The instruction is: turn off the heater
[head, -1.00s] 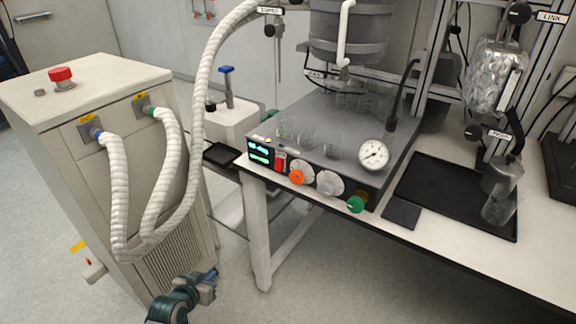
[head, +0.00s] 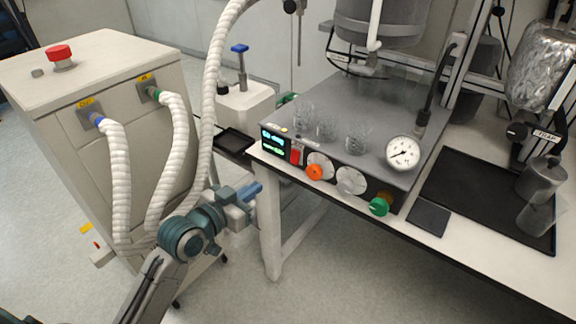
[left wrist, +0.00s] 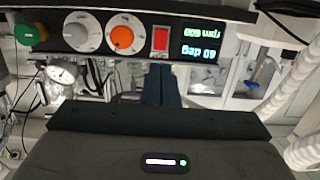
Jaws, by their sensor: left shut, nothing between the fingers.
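The grey heater unit (head: 385,125) stands on the bench. Its front panel has a lit display (head: 272,142), a red rocker switch (head: 296,157), an orange knob (head: 314,172), a grey-white knob (head: 351,181) and a green knob (head: 379,207). The left wrist view shows the panel upside down, with the red switch (left wrist: 160,38) beside the display (left wrist: 184,42), which shows an rpm line and a deg line. My left gripper (head: 252,190) is shut and empty, below and left of the panel, apart from it. Its blue fingers (left wrist: 161,85) point toward the switch. My right gripper is out of view.
A white cabinet (head: 100,50) with thick white hoses (head: 120,180) stands left, close to my left arm. Glassware (head: 357,140) and a pressure gauge (head: 403,153) are on the unit. A black tray (head: 470,185) lies to the right. Space before the panel is clear.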

